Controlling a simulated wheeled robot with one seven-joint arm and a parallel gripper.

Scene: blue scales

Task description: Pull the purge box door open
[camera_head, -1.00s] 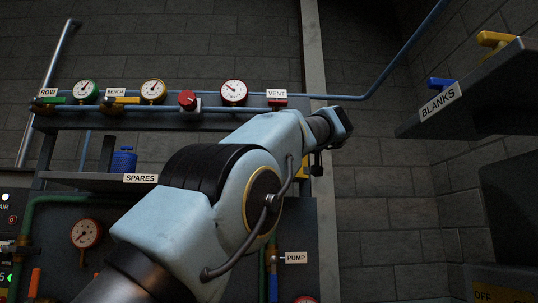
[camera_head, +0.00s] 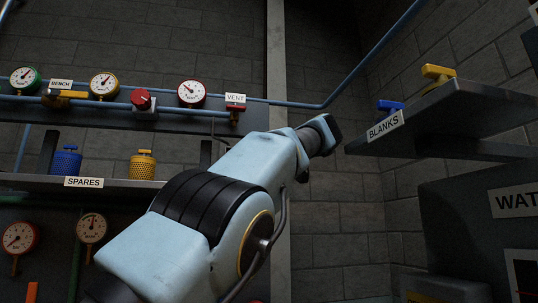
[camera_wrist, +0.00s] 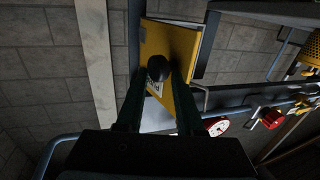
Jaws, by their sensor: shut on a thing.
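In the wrist view, the yellow purge box door (camera_wrist: 186,45) fills the upper middle, with a dark round knob (camera_wrist: 158,67) on its face. My gripper (camera_wrist: 157,76) has its two dark fingers on either side of the knob, shut on it. The door looks tilted against a pale frame edge on its right, but how far it stands open is hard to tell. A pale printed label shows partly behind the fingers.
The blanks shelf (camera_head: 450,115) with blue and yellow valve handles juts in at the right. The spares shelf (camera_head: 110,190) and a gauge rail (camera_head: 60,112) are at the left. A pale post (camera_head: 277,60) stands behind my arm.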

